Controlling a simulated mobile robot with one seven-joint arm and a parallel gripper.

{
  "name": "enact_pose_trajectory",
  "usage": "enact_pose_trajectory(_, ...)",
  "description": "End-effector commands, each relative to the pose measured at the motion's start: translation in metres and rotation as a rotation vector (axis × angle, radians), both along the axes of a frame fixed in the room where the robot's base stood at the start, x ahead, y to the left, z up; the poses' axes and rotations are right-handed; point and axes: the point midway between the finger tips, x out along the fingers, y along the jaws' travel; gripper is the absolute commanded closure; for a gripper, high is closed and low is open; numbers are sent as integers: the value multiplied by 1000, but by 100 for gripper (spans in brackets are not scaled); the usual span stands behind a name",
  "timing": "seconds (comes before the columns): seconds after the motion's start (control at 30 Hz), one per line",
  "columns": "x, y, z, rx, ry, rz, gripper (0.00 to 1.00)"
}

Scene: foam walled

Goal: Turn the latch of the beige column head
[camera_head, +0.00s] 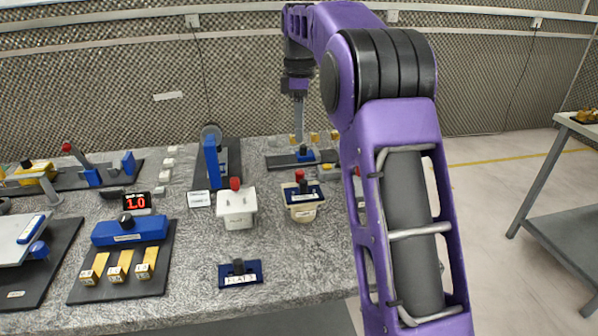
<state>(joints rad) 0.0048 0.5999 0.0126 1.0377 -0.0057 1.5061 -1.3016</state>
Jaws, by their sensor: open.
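A beige block (303,210) with a dark blue top plate and a red-tipped handle stands on the grey speckled bench, right of centre; it looks like the beige column head. A paler, off-white block (237,213) with a red knob stands to its left. The latch is too small to make out its angle. My gripper (298,138) points down behind the beige block, over the back of the bench, apart from the block. One grey finger shows clearly, and the gripper is open with nothing seen in it.
A blue box (130,231) with brass blocks and a small blue labelled fixture (240,274) are nearer. My arm hides the bench's right part.

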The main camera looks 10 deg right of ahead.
Motion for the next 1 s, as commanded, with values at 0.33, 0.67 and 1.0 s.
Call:
enact_pose_trajectory(0.33, -1, 1, -78, -1, 1, 1, 58)
enact_pose_trajectory(0.67, 0, 0, -113, -1, -2, 1, 58)
enact_pose_trajectory(1.0, 0, 0, -114, -1, -2, 1, 64)
